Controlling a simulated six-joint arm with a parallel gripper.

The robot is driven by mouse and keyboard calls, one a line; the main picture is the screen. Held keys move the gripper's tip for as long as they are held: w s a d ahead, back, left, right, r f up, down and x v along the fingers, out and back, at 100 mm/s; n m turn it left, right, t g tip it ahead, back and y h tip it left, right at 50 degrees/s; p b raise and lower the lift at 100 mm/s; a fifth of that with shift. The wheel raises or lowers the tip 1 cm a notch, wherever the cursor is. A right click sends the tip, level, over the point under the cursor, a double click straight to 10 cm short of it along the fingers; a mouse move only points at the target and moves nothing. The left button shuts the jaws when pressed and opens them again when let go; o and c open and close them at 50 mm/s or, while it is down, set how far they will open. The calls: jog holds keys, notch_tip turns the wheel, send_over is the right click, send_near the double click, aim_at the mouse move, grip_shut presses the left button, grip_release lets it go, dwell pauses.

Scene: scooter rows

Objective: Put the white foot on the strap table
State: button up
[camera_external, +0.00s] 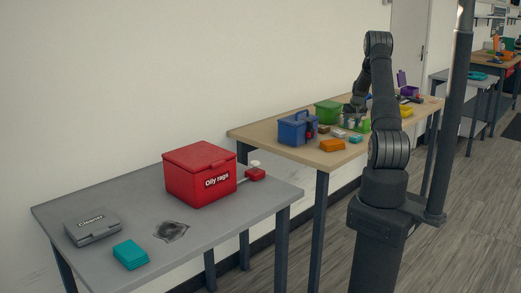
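My gripper (352,113) is over the wooden-topped table (265,132), low among small objects. The arm and the small scale hide whether its fingers are open or shut. Small pale items (351,123) show just below it, but I cannot tell whether one is the white foot or whether the gripper touches them. Another small white piece (255,163) sits by a small red block on the grey table (110,201). I cannot tell which table is the strap table.
The wooden table holds a blue toolbox (298,128), a green bin (327,112), an orange block (332,145) and a purple holder (406,89). The grey table has a red box (199,174), a grey case (92,226) and teal pads (130,254); its front right is clear.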

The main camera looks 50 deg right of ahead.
aim_at(351, 121)
jog(key=shift+o, duration=0.3)
jog(key=shift+r, duration=0.1)
jog(key=shift+r, duration=0.25)
jog(key=v, duration=1.1)
jog(key=shift+s+r, duration=0.15)
jog(key=shift+r, duration=0.15)
jog(key=shift+f, duration=0.1)
jog(key=x, duration=1.2)
jog(key=shift+a, duration=0.1)
notch_tip(351, 121, up, 2)
jog(key=shift+r, duration=0.75)
